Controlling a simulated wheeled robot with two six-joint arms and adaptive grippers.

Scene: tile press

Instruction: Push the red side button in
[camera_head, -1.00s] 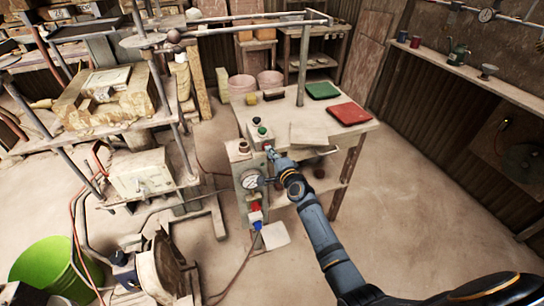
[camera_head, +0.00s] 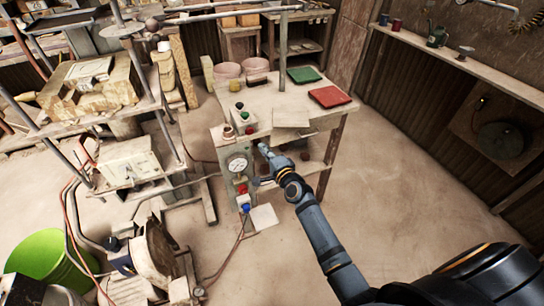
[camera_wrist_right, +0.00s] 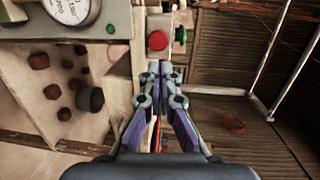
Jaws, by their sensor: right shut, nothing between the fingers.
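The red side button (camera_head: 249,131) is a small round knob on the side of the control box (camera_head: 241,119) on the bench corner. In the right wrist view the red button (camera_wrist_right: 158,41) sits straight ahead of the fingertips, with a visible gap. My right gripper (camera_head: 264,148) is shut and empty, just right of and below the button in the head view. Its closed fingers (camera_wrist_right: 158,70) point at the button in the right wrist view. How deep the button sits is hard to tell. My left gripper is not in view.
A gauge (camera_head: 237,163) is on the panel below. Another red knob (camera_head: 241,189) is lower down. Red tile (camera_head: 329,96) and green tile (camera_head: 303,75) lie on the bench. Floor to the right is clear.

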